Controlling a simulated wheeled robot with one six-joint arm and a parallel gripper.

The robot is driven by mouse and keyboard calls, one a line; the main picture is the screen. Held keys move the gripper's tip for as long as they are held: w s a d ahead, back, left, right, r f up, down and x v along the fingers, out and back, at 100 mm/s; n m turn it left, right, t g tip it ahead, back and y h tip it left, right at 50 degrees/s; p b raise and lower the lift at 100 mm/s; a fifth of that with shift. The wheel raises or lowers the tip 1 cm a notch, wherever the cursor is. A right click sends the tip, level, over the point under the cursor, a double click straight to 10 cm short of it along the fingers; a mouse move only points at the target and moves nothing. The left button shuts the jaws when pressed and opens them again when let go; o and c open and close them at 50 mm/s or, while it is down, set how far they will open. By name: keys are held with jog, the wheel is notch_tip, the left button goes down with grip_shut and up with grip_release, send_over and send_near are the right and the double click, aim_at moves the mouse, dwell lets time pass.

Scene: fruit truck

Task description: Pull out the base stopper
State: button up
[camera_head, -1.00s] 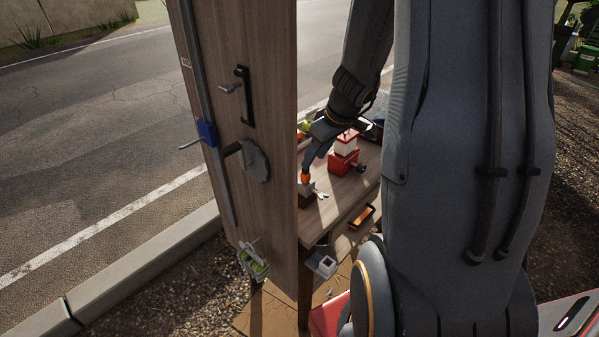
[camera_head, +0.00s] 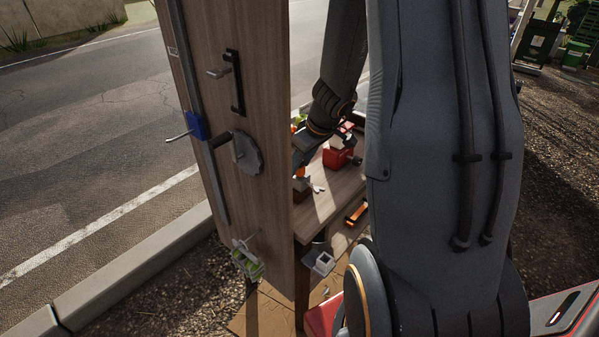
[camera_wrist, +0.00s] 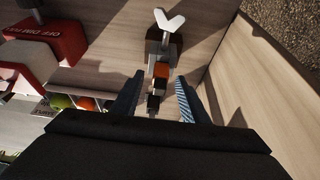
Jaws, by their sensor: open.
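My gripper (camera_wrist: 158,101) is open in the wrist view. Its two blue-grey fingers stand on either side of a small upright piece (camera_wrist: 160,70) with orange, white and dark parts. A gap shows between this piece and each finger. Behind it are a dark block and a white Y-shaped part (camera_wrist: 169,22). In the head view the dark block (camera_head: 301,184) stands near the table's edge beside the panel, partly hidden by my arm. I cannot tell for sure which part is the base stopper.
A red box (camera_wrist: 62,48) stands left of the fingers in the wrist view; it also shows on the table (camera_head: 344,206) in the head view. A tall wooden panel (camera_head: 270,170) with handles closes off the table's left side. An orange handle (camera_head: 357,213) is below.

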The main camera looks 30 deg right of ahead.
jog(key=shift+c, duration=0.2)
grip_shut()
jog(key=shift+r+p, duration=0.35)
jog(key=shift+r, duration=0.4)
dwell(0.3)
jog(key=shift+r+p, duration=3.1)
jog(key=shift+r, duration=1.3)
